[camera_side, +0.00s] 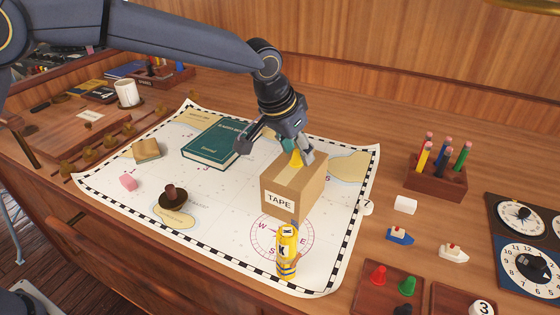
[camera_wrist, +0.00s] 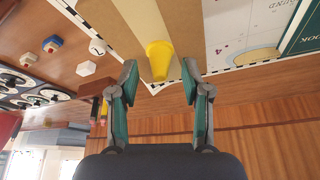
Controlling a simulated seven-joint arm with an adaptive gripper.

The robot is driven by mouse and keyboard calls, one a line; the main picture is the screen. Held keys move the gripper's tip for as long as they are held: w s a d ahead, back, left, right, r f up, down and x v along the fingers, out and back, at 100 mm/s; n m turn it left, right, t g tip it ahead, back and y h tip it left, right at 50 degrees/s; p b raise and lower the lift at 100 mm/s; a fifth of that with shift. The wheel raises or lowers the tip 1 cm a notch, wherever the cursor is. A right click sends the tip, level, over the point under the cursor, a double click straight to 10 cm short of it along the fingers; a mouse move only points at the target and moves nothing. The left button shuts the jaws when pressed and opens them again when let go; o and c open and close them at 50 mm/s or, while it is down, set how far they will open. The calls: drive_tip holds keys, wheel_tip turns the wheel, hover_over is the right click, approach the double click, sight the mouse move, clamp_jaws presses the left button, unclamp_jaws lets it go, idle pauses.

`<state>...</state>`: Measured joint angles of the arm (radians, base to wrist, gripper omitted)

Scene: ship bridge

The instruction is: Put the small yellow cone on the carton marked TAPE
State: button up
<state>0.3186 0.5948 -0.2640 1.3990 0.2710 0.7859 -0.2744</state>
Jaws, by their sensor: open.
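The small yellow cone (camera_side: 296,159) stands on top of the brown carton marked TAPE (camera_side: 279,199), near its back edge. In the wrist view the cone (camera_wrist: 159,58) lies between my two fingers, with a visible gap on each side. My gripper (camera_side: 275,152) is just above the carton top, open, with its fingers on either side of the cone and not closed on it. The carton top (camera_wrist: 184,25) shows beyond the cone in the wrist view.
The carton stands on a chart (camera_side: 228,240). A yellow bottle-like object (camera_side: 287,252) stands close in front of it. A green book (camera_side: 212,141) lies to the left, a pencil holder (camera_side: 436,180) to the right. A dark round-based stamp (camera_side: 173,196) sits front left.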

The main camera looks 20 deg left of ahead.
drive_tip(key=v, duration=1.2)
drive_tip(key=s+a+r+n+y, duration=0.1)
drive_tip(key=s+a+r, duration=0.2)
drive_tip(key=s+a, duration=0.5)
drive_tip(key=s+a+f+n+t, duration=0.1)
drive_tip(key=s+a+f+n, duration=0.2)
drive_tip(key=s+a, duration=1.3)
wheel_tip(320, 180, down, 3)
drive_tip(key=shift+s+f+y, duration=0.2)
drive_tip(key=shift+s+y, duration=0.2)
drive_tip(key=shift+s, duration=0.65)
